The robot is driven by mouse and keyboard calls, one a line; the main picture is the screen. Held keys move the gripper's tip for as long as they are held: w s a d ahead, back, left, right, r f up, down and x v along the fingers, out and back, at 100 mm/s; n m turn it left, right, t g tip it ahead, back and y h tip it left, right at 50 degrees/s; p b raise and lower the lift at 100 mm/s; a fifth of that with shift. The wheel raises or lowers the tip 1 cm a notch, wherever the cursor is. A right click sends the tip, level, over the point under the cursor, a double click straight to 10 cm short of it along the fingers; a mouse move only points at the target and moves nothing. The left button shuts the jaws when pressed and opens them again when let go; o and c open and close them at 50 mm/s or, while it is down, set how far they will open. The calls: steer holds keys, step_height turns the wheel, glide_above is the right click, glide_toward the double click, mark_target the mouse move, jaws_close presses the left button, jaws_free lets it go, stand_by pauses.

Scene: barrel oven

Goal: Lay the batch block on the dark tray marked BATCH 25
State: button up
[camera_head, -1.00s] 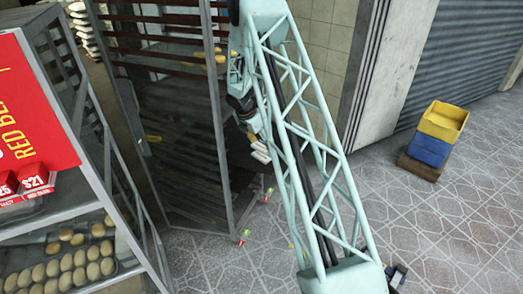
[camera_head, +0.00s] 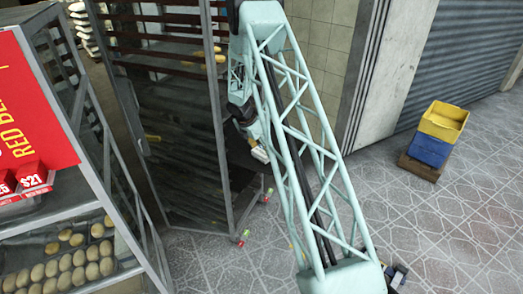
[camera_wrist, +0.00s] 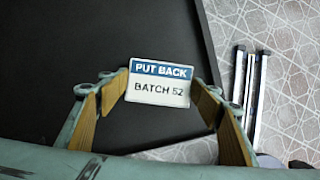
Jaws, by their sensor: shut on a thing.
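In the wrist view my gripper (camera_wrist: 162,98) is shut on a small white block (camera_wrist: 158,101). Its blue band reads PUT BACK, and BATCH 52 is printed below. The wooden-faced fingers are on either side of it. Behind it lies a broad flat black surface, seemingly a dark tray (camera_wrist: 60,45). I see no BATCH 25 marking on it. I cannot tell the gap between block and surface. In the head view the block (camera_head: 260,154) shows small and pale beside the rack, with my gripper mostly hidden by my arm.
A tall metal rack (camera_head: 222,130) stands left of my arm. A display case with buns (camera_head: 75,262) is at the front left. Yellow and blue crates (camera_head: 432,150) stand at right on the open tiled floor. Pale metal bars (camera_wrist: 248,85) run along the dark surface's right side.

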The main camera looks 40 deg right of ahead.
steer(key=shift+f, duration=0.35)
steer(key=o, duration=0.8)
steer(key=shift+o, duration=0.2)
steer(key=shift+r, duration=0.15)
steer(key=shift+r, duration=0.35)
steer(key=p+v, duration=0.1)
steer(key=v, duration=1)
steer(key=shift+a+r, duration=0.25)
steer(key=shift+r, duration=0.1)
